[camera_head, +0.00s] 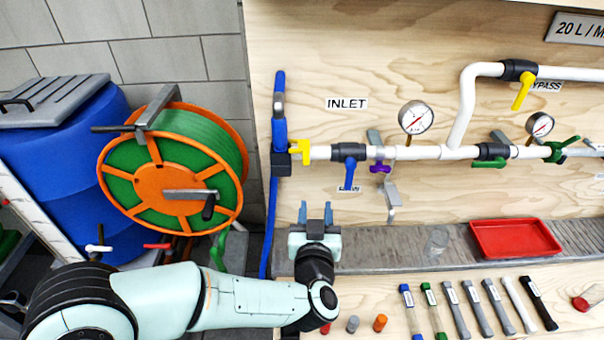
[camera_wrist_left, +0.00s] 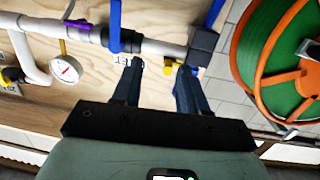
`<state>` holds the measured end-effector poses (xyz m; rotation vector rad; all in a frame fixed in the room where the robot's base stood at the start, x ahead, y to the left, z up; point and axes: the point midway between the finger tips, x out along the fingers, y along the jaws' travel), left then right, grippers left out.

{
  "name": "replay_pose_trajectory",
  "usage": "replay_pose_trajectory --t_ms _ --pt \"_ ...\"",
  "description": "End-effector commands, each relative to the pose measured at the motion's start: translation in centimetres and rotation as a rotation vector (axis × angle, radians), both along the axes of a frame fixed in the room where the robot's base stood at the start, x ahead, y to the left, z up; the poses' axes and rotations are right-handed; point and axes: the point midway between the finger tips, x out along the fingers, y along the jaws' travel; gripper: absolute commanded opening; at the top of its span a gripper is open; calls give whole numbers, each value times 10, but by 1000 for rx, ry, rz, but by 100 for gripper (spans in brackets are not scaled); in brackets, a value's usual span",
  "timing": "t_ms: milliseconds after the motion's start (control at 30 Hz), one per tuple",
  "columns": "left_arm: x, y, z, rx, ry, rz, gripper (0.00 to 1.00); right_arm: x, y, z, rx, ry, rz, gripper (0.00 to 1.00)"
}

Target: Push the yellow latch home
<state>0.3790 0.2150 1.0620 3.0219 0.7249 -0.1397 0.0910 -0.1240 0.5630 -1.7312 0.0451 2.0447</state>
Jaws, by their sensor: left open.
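The yellow latch (camera_head: 301,152) sits at the left end of the white pipe, beside a dark coupling block (camera_head: 280,163) with a blue hose. My left gripper (camera_head: 316,212) is open and empty, fingers pointing up, below and slightly right of the latch in the head view. My right gripper is not in view.
A blue valve handle (camera_head: 348,170) hangs from the pipe right of the latch, with a gauge (camera_head: 416,117) and a purple knob (camera_head: 380,168) farther right. A green and orange hose reel (camera_head: 170,170) stands left. Below are a grey ledge (camera_head: 390,245) and a red tray (camera_head: 515,238).

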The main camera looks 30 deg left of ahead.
Motion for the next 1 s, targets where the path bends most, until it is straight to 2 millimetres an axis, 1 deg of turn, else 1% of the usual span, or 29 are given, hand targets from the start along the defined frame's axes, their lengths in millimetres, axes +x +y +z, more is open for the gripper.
replay_pose_trajectory --t_ms 33,100,200,267,367,700,800,900,1000 --pt "-9 1 19 21 -37 28 43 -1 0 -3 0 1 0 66" --pt "-17 3 36 41 -65 58 43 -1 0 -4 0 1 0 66" --pt "-21 6 46 53 -81 80 43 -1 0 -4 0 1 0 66" --pt "-18 8 48 55 -82 84 43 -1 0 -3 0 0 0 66" --pt "-7 15 48 54 -79 84 43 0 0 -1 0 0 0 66" --pt "54 52 48 52 -80 82 43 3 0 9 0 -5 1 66" --pt "69 61 47 53 -80 81 43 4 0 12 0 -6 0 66" --pt "80 68 48 53 -80 81 43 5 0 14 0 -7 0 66" --pt "87 72 48 53 -81 80 43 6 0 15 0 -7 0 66"
